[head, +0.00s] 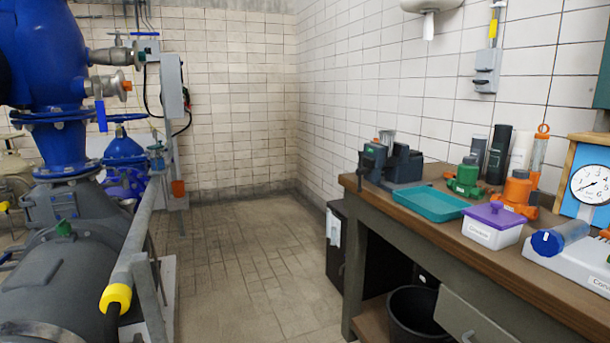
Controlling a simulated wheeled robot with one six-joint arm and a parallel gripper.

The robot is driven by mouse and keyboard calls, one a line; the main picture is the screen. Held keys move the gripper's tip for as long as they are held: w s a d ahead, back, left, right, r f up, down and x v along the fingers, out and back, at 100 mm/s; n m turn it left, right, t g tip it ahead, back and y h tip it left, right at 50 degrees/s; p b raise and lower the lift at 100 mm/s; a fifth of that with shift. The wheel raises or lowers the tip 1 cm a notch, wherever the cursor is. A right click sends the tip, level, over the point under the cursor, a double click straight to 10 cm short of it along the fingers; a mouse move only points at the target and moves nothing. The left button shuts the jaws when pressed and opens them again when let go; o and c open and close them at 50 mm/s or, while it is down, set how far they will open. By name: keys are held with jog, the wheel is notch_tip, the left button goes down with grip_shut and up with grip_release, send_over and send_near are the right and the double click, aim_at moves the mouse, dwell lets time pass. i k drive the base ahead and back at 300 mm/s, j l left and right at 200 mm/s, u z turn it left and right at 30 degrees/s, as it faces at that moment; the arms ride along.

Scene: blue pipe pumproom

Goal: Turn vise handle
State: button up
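A dark green-grey bench vise (391,163) stands at the far left end of the wooden workbench (455,212), by the wall. A light grey metal part shows at the top of its jaws, and I cannot tell if it belongs to the vise. The vise handle is too small to make out clearly. My gripper and arm are not in this view.
A teal tray (430,204) lies in front of the vise. A purple-lidded box (492,226), green and orange devices and a gauge (592,185) stand further right. A black bin (417,314) is under the bench. The tiled floor (245,260) is clear; blue pipework (60,140) fills the left.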

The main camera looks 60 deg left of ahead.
aim_at(360, 172)
jog(key=u, duration=1.8)
